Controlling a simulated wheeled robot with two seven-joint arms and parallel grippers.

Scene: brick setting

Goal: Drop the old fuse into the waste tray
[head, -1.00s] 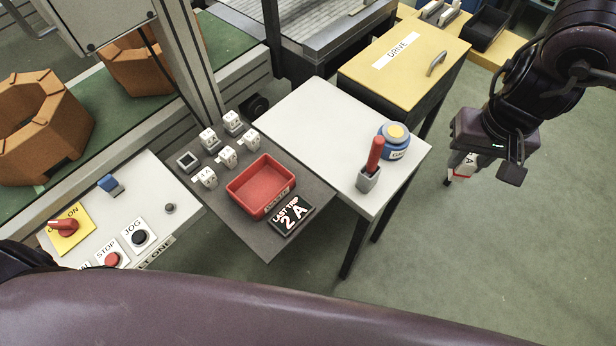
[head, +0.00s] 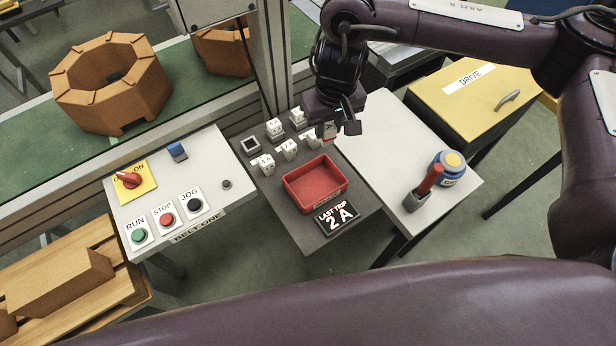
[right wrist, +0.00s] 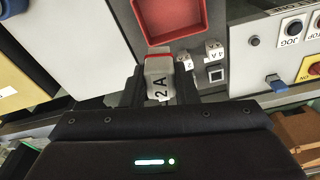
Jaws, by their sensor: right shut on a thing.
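My right gripper (head: 330,130) hangs over the back right part of the dark grey panel, just behind the red waste tray (head: 312,184). It is shut on a white fuse (right wrist: 158,82) marked 2 A, which shows clearly between the fingers in the right wrist view. In the head view the fuse is mostly hidden by the gripper. The waste tray looks empty; its red rim (right wrist: 172,36) also shows beyond the fuse in the right wrist view. My left gripper is not in view.
Several white fuses (head: 289,150) stand in holders behind the tray, beside an empty socket (head: 250,146). A black "LAST TRIP 2 A" display (head: 337,215) lies in front. A red-handled tool (head: 430,180) and blue pot (head: 447,170) stand on the white table. A button panel (head: 215,165) is left.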

